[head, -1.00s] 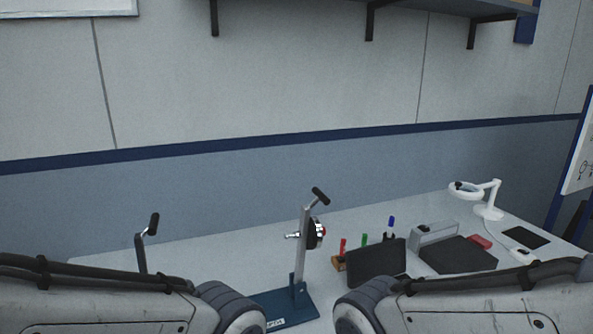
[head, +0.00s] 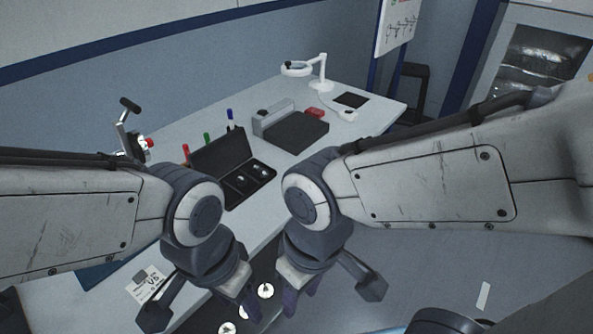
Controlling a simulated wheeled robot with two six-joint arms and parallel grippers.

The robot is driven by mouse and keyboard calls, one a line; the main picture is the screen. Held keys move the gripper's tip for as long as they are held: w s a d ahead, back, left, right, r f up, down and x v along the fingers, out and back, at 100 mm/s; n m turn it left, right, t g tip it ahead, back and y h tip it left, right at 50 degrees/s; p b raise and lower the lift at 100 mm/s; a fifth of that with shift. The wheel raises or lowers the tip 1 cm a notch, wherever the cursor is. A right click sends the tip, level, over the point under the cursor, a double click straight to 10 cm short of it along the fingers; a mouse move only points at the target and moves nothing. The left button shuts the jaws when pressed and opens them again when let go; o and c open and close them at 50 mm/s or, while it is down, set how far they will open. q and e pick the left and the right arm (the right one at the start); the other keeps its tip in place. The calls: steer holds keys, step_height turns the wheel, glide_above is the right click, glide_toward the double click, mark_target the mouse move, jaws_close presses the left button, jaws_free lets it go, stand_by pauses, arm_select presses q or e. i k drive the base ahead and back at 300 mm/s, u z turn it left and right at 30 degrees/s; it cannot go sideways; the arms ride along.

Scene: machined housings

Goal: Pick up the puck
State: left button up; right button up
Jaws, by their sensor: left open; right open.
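Several small round light pieces (head: 265,290) lie on a dark surface near the bottom of the head view. One of them may be the puck, but I cannot tell which. My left gripper (head: 203,308) is open, its fingers spread, over the front edge of the table. My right gripper (head: 330,293) is open, to the right of the round pieces. Both grippers look empty. The grippers and the frame's bottom edge hide part of the dark surface.
The table (head: 205,100) holds an open dark case (head: 248,183), a grey device with a black flat top (head: 290,130), colored markers (head: 230,119), a white lamp (head: 322,72) and a metal stand (head: 123,130) at left. A printed card (head: 147,283) lies near my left gripper.

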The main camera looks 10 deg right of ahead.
mark_target(262, 172)
steer(key=z, duration=1.4)
steer(key=i, duration=1.35)
steer(key=u, duration=2.75)
